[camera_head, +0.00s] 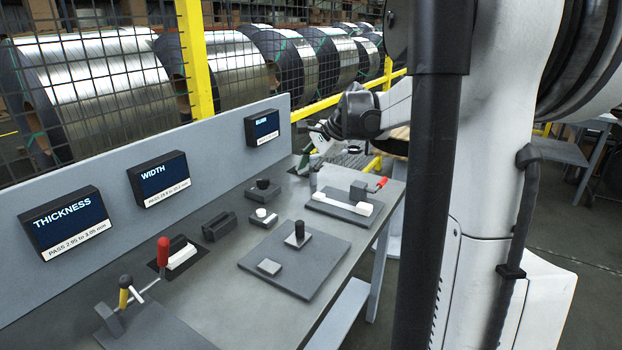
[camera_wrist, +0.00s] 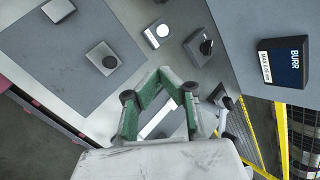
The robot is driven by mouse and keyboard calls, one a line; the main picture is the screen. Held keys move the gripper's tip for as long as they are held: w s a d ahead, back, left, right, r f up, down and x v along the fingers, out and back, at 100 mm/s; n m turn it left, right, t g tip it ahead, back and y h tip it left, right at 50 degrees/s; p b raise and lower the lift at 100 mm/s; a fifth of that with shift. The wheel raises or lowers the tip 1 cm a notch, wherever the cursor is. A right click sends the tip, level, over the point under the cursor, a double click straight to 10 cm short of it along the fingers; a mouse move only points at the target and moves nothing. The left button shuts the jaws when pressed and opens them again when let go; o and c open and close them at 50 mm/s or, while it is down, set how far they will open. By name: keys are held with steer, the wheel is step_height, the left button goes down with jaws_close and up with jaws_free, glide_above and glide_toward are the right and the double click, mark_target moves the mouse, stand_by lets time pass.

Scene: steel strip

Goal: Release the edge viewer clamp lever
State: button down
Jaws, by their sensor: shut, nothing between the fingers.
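Two red-handled levers show in the head view. One red handle (camera_head: 376,185) sits low beside a small block on a flat fixture (camera_head: 345,208) with a white strip, at the bench's right end. The other red handle (camera_head: 163,251) stands upright at the front left. No label tells which belongs to the edge viewer. My gripper (camera_head: 304,164) hangs over the bench's far end, behind the fixture. In the wrist view its green fingers (camera_wrist: 165,73) meet at the tips, shut and empty. A white strip (camera_wrist: 156,122) shows through the gap between the finger links. No red handle is clear there.
A grey plate (camera_head: 275,277) with a black-topped post lies mid-bench. Small black and white knobs stand behind it. Thickness (camera_head: 66,222), width (camera_head: 160,180) and burr (camera_head: 262,127) displays line the back panel. A yellow-posted mesh fence (camera_head: 194,50) stands behind. Bare bench shows at front.

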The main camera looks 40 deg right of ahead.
steer(key=d+f+m, duration=0.3)
steer(key=d+m, duration=0.1)
steer(key=d, duration=0.8)
steer(key=m+t+y+p, duration=0.1)
steer(key=m+t, duration=0.2)
steer(key=m, duration=0.3)
glide_above(380, 186)
steer(key=s, duration=0.2)
step_height(380, 186, down, 7)
steer(key=s+d+f+m+t, duration=0.1)
steer(key=s+d+f+m, duration=0.2)
steer(key=d, duration=0.5)
steer(key=s+f, duration=0.1)
steer(key=s, duration=0.1)
steer(key=shift+s+d, duration=0.2)
steer(key=shift+s, duration=0.15)
steer(key=shift+w+f, duration=0.1)
steer(key=x, duration=0.9)
steer(key=shift+w+a+p, duration=0.1)
steer(key=shift+w+p, duration=0.25)
steer(key=shift+w, duration=0.1)
steer(key=shift+w+a, duration=0.1)
